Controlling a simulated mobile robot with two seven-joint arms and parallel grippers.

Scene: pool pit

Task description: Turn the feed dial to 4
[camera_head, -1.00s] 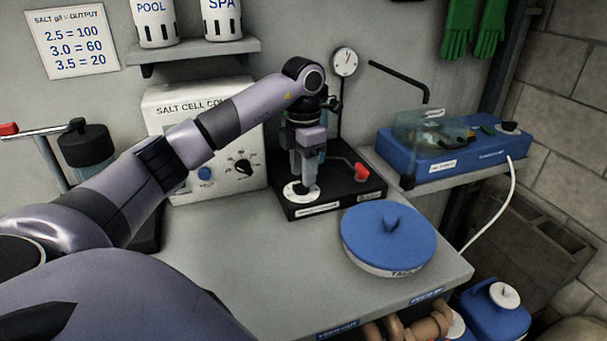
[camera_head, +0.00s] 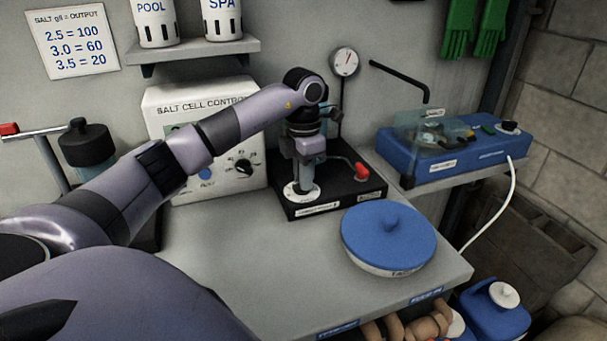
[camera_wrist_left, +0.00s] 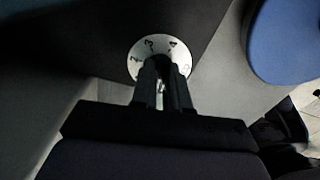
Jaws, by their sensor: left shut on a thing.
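The feed dial is a white numbered disc (camera_head: 301,191) on top of a black base unit (camera_head: 330,205). It also shows in the left wrist view (camera_wrist_left: 136,63), with several numerals around its rim, a 4 among them. My left gripper (camera_head: 304,184) points down over the disc and is shut on the dial's knob at its centre. In the left wrist view the two fingers (camera_wrist_left: 162,72) cover the knob and the near part of the disc, so the knob's pointer is hidden. My right gripper does not show.
A red-handled lever (camera_head: 361,172) stands on the base unit to the right of the dial. A blue-lidded round tub (camera_head: 388,235) sits in front of it. The salt cell control box (camera_head: 235,165) stands behind left.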

